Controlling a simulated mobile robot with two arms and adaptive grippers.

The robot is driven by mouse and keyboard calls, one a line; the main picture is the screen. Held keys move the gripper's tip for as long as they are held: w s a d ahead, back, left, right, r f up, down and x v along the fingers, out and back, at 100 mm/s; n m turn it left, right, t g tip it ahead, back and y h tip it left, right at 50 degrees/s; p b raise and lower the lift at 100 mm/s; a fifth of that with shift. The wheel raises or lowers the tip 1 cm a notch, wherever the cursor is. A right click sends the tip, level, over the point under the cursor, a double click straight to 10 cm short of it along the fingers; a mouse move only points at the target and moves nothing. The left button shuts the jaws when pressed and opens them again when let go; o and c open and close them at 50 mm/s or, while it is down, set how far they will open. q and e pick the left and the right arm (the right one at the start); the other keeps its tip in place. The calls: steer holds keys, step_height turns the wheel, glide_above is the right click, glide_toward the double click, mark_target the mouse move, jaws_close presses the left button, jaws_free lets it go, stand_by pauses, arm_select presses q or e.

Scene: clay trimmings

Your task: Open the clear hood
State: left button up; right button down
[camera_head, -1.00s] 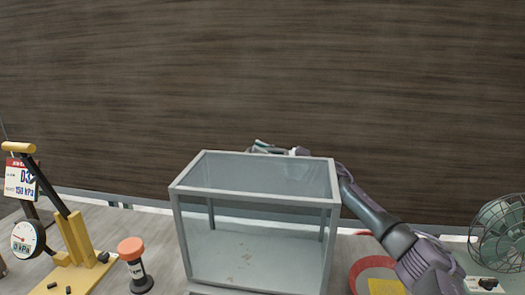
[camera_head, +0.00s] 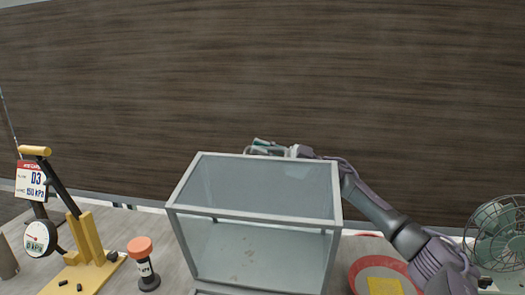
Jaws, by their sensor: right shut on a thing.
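The clear hood (camera_head: 252,217) is a see-through box with a grey frame in the middle of the head view. Its top panel faces me broadly, and the box looks tipped toward me. Small brown crumbs show through its front pane. My right arm reaches around the hood's right side, and my right gripper (camera_head: 270,148) is at the top back edge, shut on the hood. Its fingertips are largely hidden behind the frame, so the exact contact does not show. My left gripper is not in view.
On the left stand a yellow press with a gauge (camera_head: 82,240), a sign card (camera_head: 31,180) and an orange-capped bottle (camera_head: 143,262). On the right are a red round tray (camera_head: 362,270) with a yellow sheet and a green fan (camera_head: 497,228). A wood-grain wall (camera_head: 260,70) closes the back.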

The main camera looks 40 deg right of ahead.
steer(key=c, duration=1.6)
jaws_free()
steer(key=o, duration=0.4)
steer(key=shift+a+r, duration=0.1)
steer(key=shift+a, duration=0.05)
steer(key=shift+s+d+f, duration=0.15)
steer(key=shift+d+f, duration=0.1)
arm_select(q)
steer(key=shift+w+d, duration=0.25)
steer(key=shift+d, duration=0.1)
arm_select(e)
steer(key=v, duration=1.1)
steer(key=shift+s+d, duration=0.15)
steer(key=shift+s, duration=0.05)
steer(key=shift+s+d, duration=0.1)
